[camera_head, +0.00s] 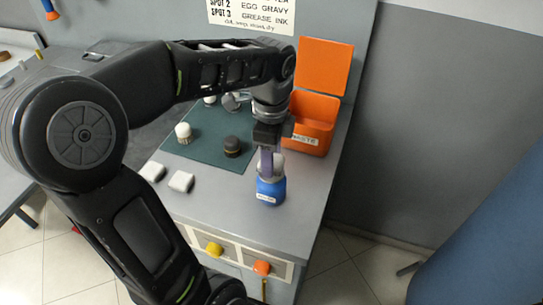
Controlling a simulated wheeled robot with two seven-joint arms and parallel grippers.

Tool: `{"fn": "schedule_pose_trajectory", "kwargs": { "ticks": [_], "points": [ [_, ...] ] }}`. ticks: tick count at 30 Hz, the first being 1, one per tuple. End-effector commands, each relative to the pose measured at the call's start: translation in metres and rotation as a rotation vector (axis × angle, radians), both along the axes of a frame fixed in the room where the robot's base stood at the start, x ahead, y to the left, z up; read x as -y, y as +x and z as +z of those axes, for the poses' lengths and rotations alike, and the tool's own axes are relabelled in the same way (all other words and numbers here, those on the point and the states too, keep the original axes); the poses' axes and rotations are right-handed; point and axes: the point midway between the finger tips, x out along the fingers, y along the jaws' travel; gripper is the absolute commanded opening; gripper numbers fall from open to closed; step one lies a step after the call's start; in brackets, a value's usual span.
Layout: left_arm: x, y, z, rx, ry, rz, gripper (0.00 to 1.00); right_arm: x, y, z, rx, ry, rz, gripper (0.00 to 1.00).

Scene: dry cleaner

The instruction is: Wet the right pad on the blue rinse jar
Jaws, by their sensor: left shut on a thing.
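The blue rinse jar (270,191) stands upright near the front right of the grey worktop, with a white label on its front. My left gripper (268,158) points down directly above the jar's mouth. It is shut on a pale thing that looks like a white pad (277,164), at the jar's top. The gripper partly hides this pad and the jar's mouth, so I cannot tell how deep it sits. Two more white pads, one (152,171) to the left and one (181,181) beside it, lie on the worktop left of the jar. My right gripper is not in view.
An orange bin (316,112) with its lid raised stands behind the jar. A dark green mat (206,151) holds a white-topped brush (184,132) and a dark round brush (232,146). Yellow (214,249) and orange (262,267) knobs are on the worktop's front.

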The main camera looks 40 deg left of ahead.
Motion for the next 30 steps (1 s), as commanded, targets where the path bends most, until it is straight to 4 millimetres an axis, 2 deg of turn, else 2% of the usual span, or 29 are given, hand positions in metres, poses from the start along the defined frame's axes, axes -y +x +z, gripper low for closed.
{"fn": "schedule_pose_trajectory", "kwargs": {
  "ticks": [1, 15, 30],
  "points": [
    [0.000, 0.000, 0.009, 0.001, 0.000, 0.000, 0.17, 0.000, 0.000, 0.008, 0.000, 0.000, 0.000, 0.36],
    [0.000, 0.001, 0.049, 0.003, 0.000, 0.000, 0.17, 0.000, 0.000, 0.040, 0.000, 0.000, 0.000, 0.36],
    [0.000, 0.001, 0.051, 0.002, 0.001, 0.000, 0.17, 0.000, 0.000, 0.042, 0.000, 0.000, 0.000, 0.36]
  ]
}}
